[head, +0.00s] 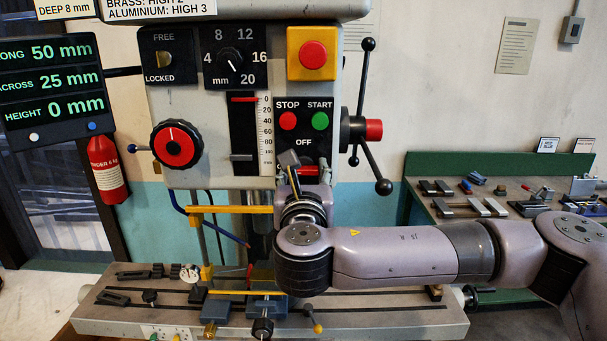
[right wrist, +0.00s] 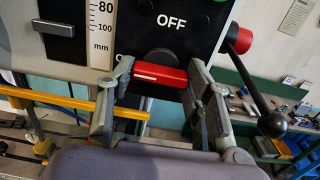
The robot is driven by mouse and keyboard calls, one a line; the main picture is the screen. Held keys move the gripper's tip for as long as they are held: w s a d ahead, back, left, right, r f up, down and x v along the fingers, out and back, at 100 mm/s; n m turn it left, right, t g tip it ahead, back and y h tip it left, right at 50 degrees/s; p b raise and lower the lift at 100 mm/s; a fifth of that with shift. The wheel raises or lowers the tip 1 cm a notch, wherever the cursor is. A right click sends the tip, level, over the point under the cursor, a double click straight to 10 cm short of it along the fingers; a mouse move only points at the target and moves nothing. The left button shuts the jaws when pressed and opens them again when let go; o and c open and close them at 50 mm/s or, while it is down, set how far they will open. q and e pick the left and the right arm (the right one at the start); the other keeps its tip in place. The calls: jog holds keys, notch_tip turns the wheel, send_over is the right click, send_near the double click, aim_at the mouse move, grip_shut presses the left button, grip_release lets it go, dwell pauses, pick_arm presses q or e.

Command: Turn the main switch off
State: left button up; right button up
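The main switch (right wrist: 160,74) is a red bar handle on a dark round base, below the word OFF on the machine's black panel. In the right wrist view the bar lies nearly level, with its white line towards the left, beside a partly hidden label starting with O. My right gripper (right wrist: 159,88) has its fingers wide apart, one at each end of the bar; whether they touch it is hard to tell. In the head view my right gripper (head: 303,172) is in front of the panel and hides most of the switch (head: 308,171). My left gripper is not in view.
STOP (head: 288,121) and START (head: 320,121) buttons sit just above the switch. A feed handle with black knobs (head: 383,187) sticks out to the right. A yellow bar (right wrist: 60,101) runs below the panel on the left. A depth scale (head: 265,130) stands left of the panel.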

jog(key=c, duration=0.5)
jog(key=shift+f+m+b, duration=0.15)
jog(key=shift+m+b, duration=0.35)
jog(key=shift+b, duration=0.3)
jog(key=shift+c, duration=0.2)
jog(key=m+b, duration=0.7)
jog(key=b, duration=0.1)
jog(key=m+b, duration=0.4)
jog(key=m, duration=0.1)
jog(key=shift+m+b, duration=0.65)
jog(key=shift+m, duration=0.55)
jog(key=shift+m+b, duration=0.65)
jog(key=shift+m, duration=0.65)
jog(key=shift+r, duration=0.2)
